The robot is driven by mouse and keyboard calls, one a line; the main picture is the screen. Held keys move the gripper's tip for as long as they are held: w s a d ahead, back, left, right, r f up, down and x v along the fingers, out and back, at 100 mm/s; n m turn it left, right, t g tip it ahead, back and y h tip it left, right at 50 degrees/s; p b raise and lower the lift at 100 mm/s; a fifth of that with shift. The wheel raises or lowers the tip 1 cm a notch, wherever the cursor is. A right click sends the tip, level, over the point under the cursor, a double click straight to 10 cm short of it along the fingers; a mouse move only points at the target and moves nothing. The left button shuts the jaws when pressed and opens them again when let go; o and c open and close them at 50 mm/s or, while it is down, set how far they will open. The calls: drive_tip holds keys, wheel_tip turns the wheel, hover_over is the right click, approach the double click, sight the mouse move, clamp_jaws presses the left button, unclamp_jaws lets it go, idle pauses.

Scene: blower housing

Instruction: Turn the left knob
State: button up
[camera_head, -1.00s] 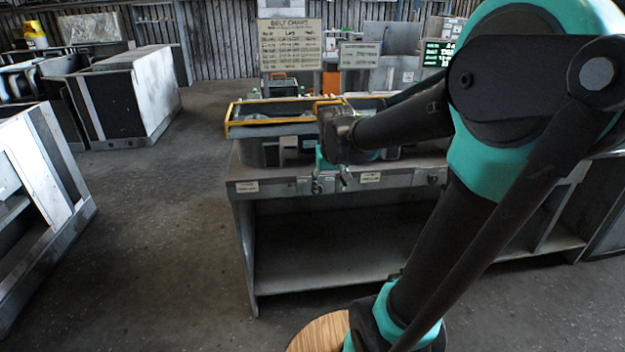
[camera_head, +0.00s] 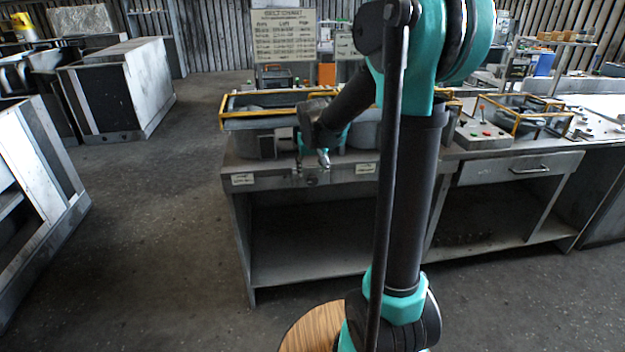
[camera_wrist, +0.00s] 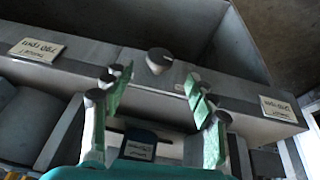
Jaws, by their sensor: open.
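In the head view my gripper (camera_head: 312,168) is at the front rail, between the left label (camera_head: 243,179) and the right label (camera_head: 365,168). There the knob is small and partly covered by the fingers.
The metal bench (camera_head: 330,275) has an open shelf below. A yellow-framed blower housing (camera_head: 250,121) stands on top, behind my gripper. A drawer (camera_head: 520,168) is to the right. Open floor (camera_head: 150,220) lies left of the bench.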

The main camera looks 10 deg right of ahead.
sight(312, 179)
drive_tip(key=shift+x, duration=3.2)
drive_tip(key=shift+s, duration=0.1)
drive_tip(key=c, duration=1.1)
drive_tip(key=shift+a, duration=0.1)
drive_tip(key=shift+c, duration=0.3)
